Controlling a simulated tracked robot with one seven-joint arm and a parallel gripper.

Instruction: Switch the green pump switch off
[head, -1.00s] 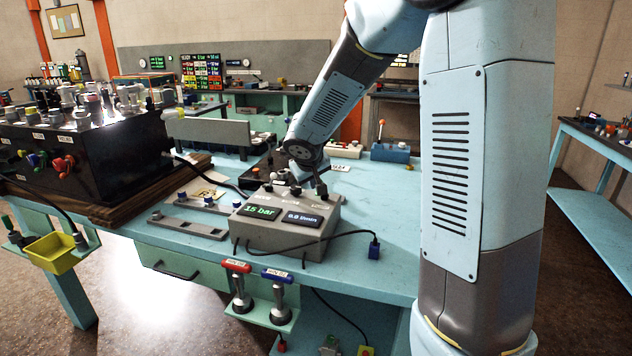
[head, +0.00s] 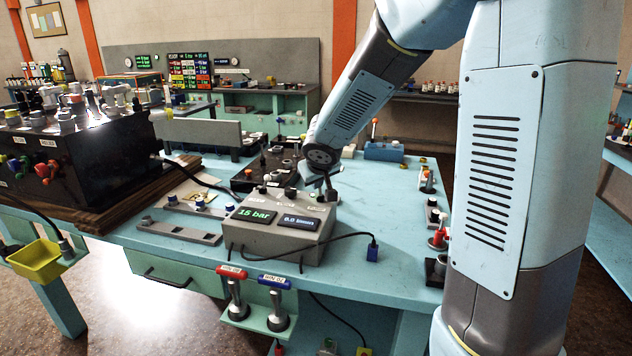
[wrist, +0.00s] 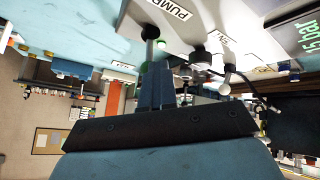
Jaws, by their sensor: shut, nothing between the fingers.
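The grey control box (head: 270,247) stands on the light blue bench, with a green 15 bar display and a second dark display. My gripper (head: 329,190) is at the right end of its top in the head view, fingers pointing down. In the wrist view my gripper (wrist: 152,75) is shut and empty.
More knobs stand on the box top, close to the fingers in the wrist view (wrist: 200,55). A black cable runs from the box to a blue plug (head: 372,251). A black valve block (head: 75,150) is at left, and a blue box (head: 384,151) is behind.

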